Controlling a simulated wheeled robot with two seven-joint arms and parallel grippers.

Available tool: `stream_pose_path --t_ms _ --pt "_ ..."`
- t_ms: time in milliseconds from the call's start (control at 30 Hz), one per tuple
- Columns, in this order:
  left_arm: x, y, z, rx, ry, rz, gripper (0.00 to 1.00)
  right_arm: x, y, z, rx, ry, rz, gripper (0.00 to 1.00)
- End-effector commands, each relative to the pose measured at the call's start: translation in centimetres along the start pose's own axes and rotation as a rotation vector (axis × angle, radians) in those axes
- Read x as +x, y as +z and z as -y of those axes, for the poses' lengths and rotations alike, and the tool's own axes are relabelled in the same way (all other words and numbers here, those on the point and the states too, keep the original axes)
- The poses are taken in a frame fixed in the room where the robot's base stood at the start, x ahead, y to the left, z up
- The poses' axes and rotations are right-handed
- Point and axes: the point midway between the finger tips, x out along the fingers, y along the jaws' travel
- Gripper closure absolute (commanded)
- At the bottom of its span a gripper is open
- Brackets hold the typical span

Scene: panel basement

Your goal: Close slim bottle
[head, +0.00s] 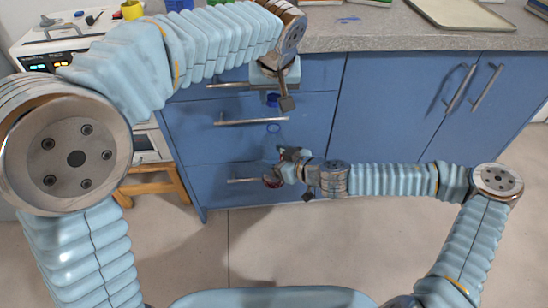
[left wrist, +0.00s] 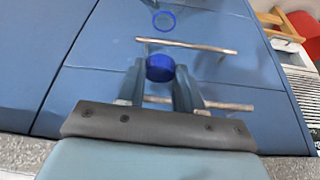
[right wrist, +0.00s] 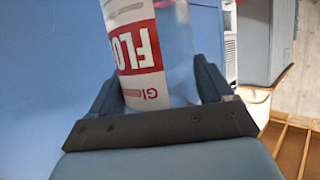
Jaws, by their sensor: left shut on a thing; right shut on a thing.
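My left gripper (head: 279,100) is shut on a small blue cap (head: 272,99), which also shows between its fingers in the left wrist view (left wrist: 160,68). My right gripper (head: 280,172) is shut on a slim clear bottle (head: 272,147) below. In the right wrist view the bottle (right wrist: 136,40) carries a white and red label with big letters. The bottle's blue-rimmed mouth (head: 273,128) is open and lies below the cap, with a gap between them. In the left wrist view the rim (left wrist: 164,20) shows as a ring beyond the cap. The bottle's lower part is partly hidden by my right gripper.
Blue drawers (head: 205,140) with metal bar handles (head: 250,121) stand close behind both grippers. A grey countertop (head: 385,32) is above, with a tray (head: 462,12) on it. A wooden stool (head: 160,182) stands at the left. The floor in front is clear.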

Motion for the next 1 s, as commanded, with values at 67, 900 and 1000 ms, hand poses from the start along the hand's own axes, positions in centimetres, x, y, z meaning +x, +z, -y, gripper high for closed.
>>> stream_pose_path --t_ms 67,900,1000 --pt "0.0 0.0 0.0 0.0 0.0 0.0 0.92 0.0 0.0 0.0 -0.001 0.0 -0.001 0.75" --pt "3.8 1.5 0.0 0.0 0.0 0.0 0.92 0.0 0.0 0.0 0.0 0.0 -0.001 0.75" --pt "3.8 1.5 0.0 0.0 0.0 0.0 0.92 0.0 0.0 0.0 0.0 0.0 -0.001 0.75"
